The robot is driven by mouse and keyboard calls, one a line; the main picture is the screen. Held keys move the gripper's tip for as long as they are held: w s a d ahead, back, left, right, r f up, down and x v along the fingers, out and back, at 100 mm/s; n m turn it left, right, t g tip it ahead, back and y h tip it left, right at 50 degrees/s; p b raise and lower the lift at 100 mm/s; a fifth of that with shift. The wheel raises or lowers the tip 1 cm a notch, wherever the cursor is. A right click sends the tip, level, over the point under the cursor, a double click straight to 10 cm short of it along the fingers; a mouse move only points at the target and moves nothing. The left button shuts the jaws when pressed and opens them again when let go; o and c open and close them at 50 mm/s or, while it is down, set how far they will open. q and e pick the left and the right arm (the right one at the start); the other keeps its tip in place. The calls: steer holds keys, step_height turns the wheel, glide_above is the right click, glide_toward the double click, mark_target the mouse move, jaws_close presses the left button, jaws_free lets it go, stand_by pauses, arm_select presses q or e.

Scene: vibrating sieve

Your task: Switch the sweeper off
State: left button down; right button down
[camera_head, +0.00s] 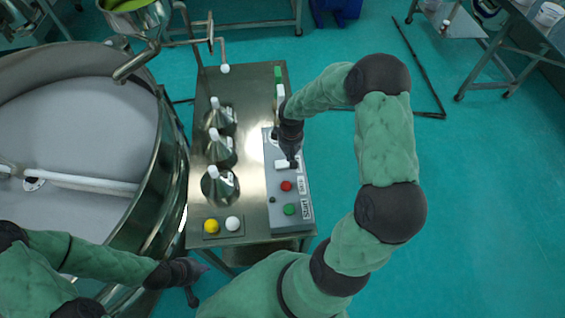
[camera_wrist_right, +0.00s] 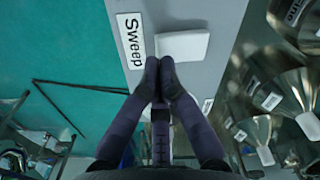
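The grey control panel (camera_head: 285,215) lies along the right side of the metal table. A white rocker-like switch (camera_head: 286,165) sits on it above a red button. In the right wrist view the white switch (camera_wrist_right: 183,45) is beside a label reading "Sweep" (camera_wrist_right: 131,40). My right gripper (camera_head: 292,163) is over the panel at this switch. Its fingertips (camera_wrist_right: 159,70) are together with nothing between them, just short of the switch's edge; contact cannot be told. My left gripper (camera_head: 200,284) hangs near the table's front left corner, fingers apart and empty.
The panel also has a red button (camera_head: 286,186) and a green button (camera_head: 289,209) by a "Start" label. Several metal cones (camera_head: 221,187) stand left of it, with yellow (camera_head: 211,226) and white (camera_head: 232,223) knobs in front. A large round sieve (camera_head: 95,110) fills the left.

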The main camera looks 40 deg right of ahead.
steer(key=shift+f+b, duration=1.05)
steer(key=shift+f, duration=0.15)
stand_by(0.6)
steer(key=shift+r+p, duration=2.25)
steer(key=shift+r, duration=1.35)
steer(key=shift+f, duration=0.1)
